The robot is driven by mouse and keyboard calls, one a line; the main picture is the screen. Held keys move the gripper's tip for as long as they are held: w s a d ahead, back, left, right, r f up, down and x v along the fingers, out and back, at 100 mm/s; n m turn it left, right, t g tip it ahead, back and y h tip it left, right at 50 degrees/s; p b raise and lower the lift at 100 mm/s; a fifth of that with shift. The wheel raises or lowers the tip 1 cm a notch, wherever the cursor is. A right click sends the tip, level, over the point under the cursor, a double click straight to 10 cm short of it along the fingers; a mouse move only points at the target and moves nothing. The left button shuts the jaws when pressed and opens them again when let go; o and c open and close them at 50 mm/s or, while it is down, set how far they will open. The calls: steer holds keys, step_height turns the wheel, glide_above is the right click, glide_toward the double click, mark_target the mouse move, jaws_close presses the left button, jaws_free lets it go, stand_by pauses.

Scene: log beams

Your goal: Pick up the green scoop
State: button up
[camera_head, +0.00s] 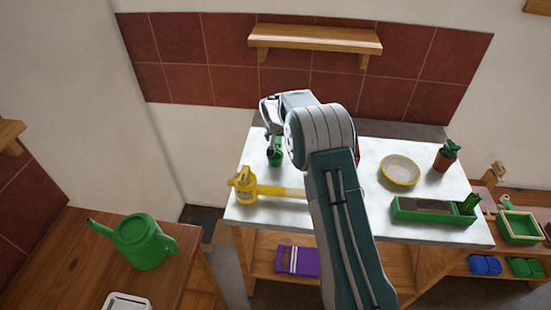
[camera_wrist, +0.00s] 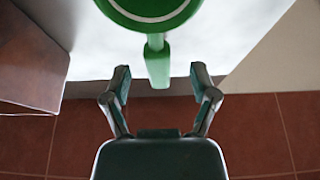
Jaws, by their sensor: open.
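The green scoop (camera_head: 275,157) is at the left back of the white tabletop, just below my gripper (camera_head: 272,128). In the wrist view the scoop (camera_wrist: 158,64) shows a round green bowl at the top edge, cut off by the frame. Its short handle points down toward the gap between my two fingers. My gripper (camera_wrist: 159,82) is open, with one finger on each side of the handle's line. The fingers look apart from the handle. My forearm hides part of the table in the head view.
The white table (camera_head: 300,162) also holds a yellow tool (camera_head: 245,187) at left, a yellow bowl (camera_head: 399,170), a potted plant (camera_head: 446,155) and a green planter (camera_head: 425,212). A wooden shelf (camera_head: 315,40) hangs above. A green watering can (camera_head: 143,243) stands on the left counter.

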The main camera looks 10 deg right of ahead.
steer(key=shift+x, duration=1.2)
steer(key=shift+d, duration=0.1)
jaws_close()
steer(key=shift+r, duration=0.1)
steer(key=shift+r, duration=0.65)
steer(key=s+d+r, duration=0.4)
steer(key=s+r, duration=0.7)
steer(key=s, duration=0.2)
steer(key=shift+d+r, duration=0.15)
steer(key=shift+r, duration=0.1)
